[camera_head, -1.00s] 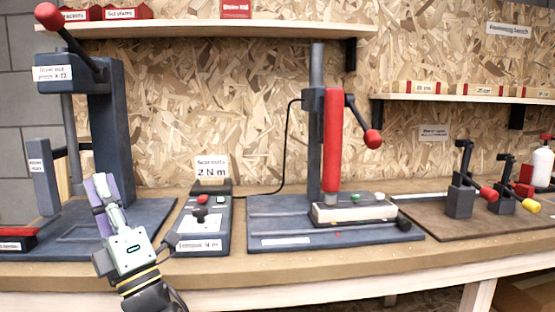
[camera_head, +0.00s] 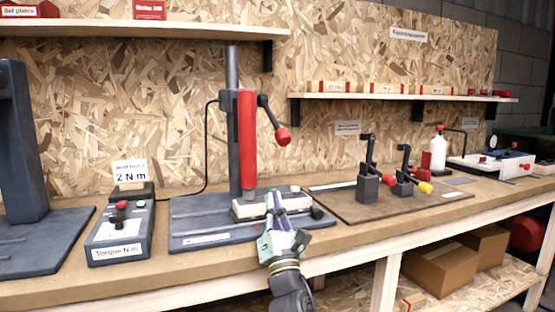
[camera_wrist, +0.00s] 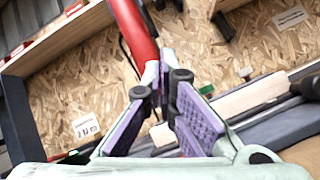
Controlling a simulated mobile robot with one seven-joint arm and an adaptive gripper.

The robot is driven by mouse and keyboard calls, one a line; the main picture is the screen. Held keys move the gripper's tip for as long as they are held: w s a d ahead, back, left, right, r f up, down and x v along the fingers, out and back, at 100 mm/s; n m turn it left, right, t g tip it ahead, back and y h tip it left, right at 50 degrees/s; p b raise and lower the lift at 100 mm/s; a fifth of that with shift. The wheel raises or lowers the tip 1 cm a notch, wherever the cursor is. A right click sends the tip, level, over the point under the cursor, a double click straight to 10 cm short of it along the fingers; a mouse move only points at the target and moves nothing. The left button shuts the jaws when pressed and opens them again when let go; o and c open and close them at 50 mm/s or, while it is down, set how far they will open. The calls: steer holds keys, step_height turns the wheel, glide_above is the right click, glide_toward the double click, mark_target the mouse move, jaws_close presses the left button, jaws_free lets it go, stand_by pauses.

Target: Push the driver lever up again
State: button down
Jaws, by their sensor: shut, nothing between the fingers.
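The driver stand has a dark post and a red driver body (camera_head: 247,140), which also shows in the wrist view (camera_wrist: 136,30). Its driver lever is a dark arm with a red ball (camera_head: 282,136), angled down to the right of the body. My gripper (camera_head: 272,200) is shut and empty, in front of the stand's base and below the lever's ball, apart from the ball. Its purple-padded fingers (camera_wrist: 165,78) show in the wrist view. A pale block (camera_head: 240,209) sits under the driver, partly hidden by my gripper. I cannot clearly make out the lever in the wrist view.
A torque box (camera_head: 120,235) with a 2 N m sign stands left of the driver stand. Toggle clamps (camera_head: 368,185) on a brown board stand to the right. A shelf (camera_head: 400,97) with small boxes hangs behind. The air right of the lever is clear.

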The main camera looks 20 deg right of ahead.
steer(key=shift+a, duration=0.1)
steer(key=w+d+r+p, duration=0.2)
steer(key=w+r+p, duration=0.2)
steer(key=r, duration=0.5)
steer(key=w, duration=0.2)
steer(key=shift+w+d+p, duration=0.35)
steer(key=shift+r, duration=0.15)
